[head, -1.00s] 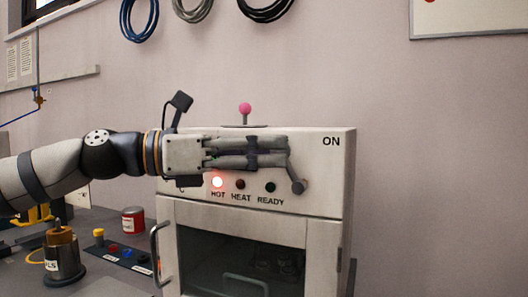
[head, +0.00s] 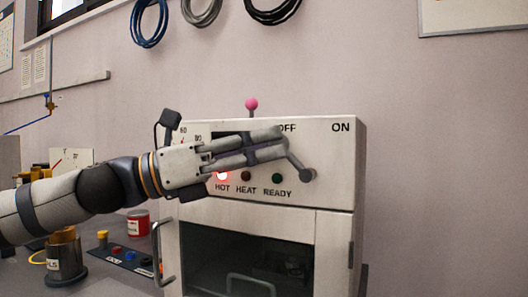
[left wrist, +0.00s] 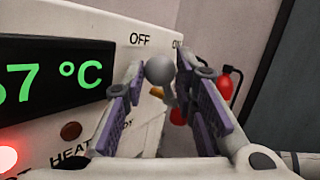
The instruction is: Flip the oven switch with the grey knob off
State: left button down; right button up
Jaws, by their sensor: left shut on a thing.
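The oven (head: 340,160) has a white front panel with OFF and ON labels at its top right. The switch's grey round base (head: 307,175) sits on the panel below and between the labels. Its short lever leans up and left toward OFF, up to the fingertips of my left gripper (head: 281,141). In the left wrist view the grey ball knob (left wrist: 160,70) lies between the fingers, below and right of the OFF label. My left gripper is shut on the knob. The fingers hide part of the panel and display in the head view. My right gripper is not in view.
The red HOT lamp (head: 222,175) is lit; the HEAT (head: 246,176) and READY (head: 277,178) lamps look dark. The display (left wrist: 45,85) shows green digits ending in 7 °C. A pink ball (head: 251,104) stands on top. The oven door (head: 250,262) is closed below.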

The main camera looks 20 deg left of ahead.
pick_arm(q)
jog(key=c, duration=1.6)
grip_release()
jog(key=v, duration=1.2)
jog(key=shift+f, duration=0.1)
